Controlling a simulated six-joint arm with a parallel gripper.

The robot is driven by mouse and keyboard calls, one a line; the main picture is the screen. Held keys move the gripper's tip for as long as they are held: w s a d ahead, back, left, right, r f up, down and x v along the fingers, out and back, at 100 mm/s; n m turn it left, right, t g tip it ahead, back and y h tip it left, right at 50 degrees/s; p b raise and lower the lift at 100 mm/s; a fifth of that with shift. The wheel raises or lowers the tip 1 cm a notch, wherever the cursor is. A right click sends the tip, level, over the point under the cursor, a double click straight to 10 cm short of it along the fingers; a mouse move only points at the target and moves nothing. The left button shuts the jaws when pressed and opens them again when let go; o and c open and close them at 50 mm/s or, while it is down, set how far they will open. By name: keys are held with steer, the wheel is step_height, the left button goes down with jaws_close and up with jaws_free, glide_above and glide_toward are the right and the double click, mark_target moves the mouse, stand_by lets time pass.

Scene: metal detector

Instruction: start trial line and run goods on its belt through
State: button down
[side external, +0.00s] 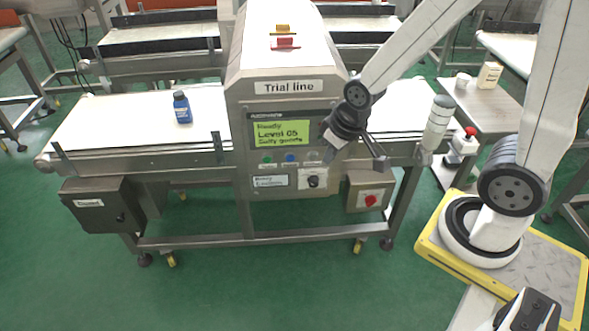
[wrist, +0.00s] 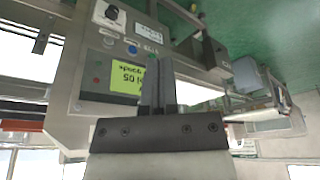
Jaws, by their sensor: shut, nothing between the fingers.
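The trial line machine (side external: 289,86) stands in the middle of the side view, with a belt (side external: 105,118) running through its housing. A blue bottle (side external: 182,108) stands upright on the belt, left of the housing. The lit green display (side external: 282,133) reads "Ready" and "Level 05"; it also shows upside down in the wrist view (wrist: 128,77). Below it are a green button (side external: 266,160), a blue button (side external: 290,158) and a black knob (side external: 314,181). My gripper (side external: 329,151) is shut and empty, close to the panel's right edge. Its fingers (wrist: 159,75) partly cover the display in the wrist view; contact cannot be told.
A grey box with a red switch (side external: 370,200) hangs below the belt at right. A dark cabinet (side external: 103,205) hangs at left. A side table (side external: 482,108) at right holds white containers. A red-topped button box (side external: 464,143) stands near it. Other conveyors stand behind.

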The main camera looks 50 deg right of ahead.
mark_target(267, 159)
steer(key=w+a+f+m+t, duration=0.25)
steer(key=w+f+t, duration=0.35)
steer(key=w, duration=0.6)
steer(key=w+f+m+t, duration=0.3)
steer(key=f+t, duration=0.4)
steer(key=f, duration=0.6)
steer(key=shift+a+f+m, duration=0.3)
steer(key=shift+a+m, duration=0.1)
steer(key=shift+m, duration=0.35)
steer(key=shift+w, duration=0.1)
steer(key=shift+w+d, duration=3.05)
steer(key=shift+d, duration=0.05)
